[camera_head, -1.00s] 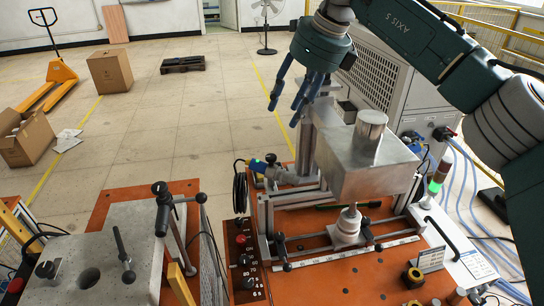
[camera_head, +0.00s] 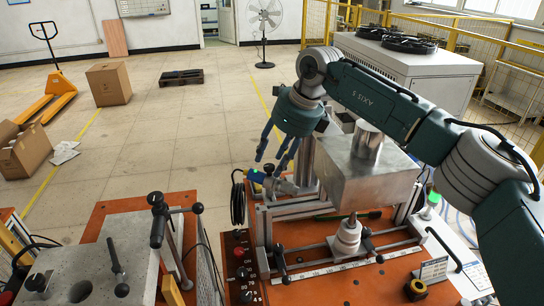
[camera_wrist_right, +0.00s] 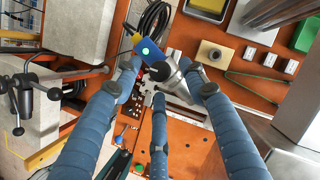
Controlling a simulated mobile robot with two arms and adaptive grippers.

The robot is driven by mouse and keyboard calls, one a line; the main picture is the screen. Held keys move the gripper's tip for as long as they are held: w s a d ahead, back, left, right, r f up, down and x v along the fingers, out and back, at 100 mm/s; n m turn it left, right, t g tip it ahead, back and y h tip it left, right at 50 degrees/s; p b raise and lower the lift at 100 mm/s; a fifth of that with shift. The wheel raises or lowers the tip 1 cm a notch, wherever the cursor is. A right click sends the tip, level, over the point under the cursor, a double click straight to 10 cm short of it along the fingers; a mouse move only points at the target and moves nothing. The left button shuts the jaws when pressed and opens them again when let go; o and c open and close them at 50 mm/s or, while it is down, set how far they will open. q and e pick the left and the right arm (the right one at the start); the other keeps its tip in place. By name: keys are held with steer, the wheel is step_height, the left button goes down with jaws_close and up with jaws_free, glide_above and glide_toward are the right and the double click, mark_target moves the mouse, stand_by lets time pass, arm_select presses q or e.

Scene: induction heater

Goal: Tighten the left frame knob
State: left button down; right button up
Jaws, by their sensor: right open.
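The silver heater block (camera_head: 370,180) stands on a metal frame (camera_head: 264,222) over the orange table. A black knob on a grey metal fitting (camera_wrist_right: 160,71) lies at the frame's left rear, beside a blue and yellow sensor with a green light (camera_wrist_right: 147,50). The sensor shows in the head view too (camera_head: 256,175). I cannot tell for sure that this is the left frame knob. My right gripper (camera_head: 277,158) points down over this spot, with its three blue fingers spread. In the wrist view its fingertips (camera_wrist_right: 160,82) surround the knob; contact is unclear. My left gripper is not in view.
A black T-handle lever (camera_head: 279,257) sits at the frame's front left. A control panel (camera_head: 240,260) with knobs lies left of it. A grey fixture (camera_head: 128,240) with levers stands further left. A coiled black cable (camera_head: 238,203) hangs near the sensor.

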steer(key=shift+x, duration=0.8)
jaws_close()
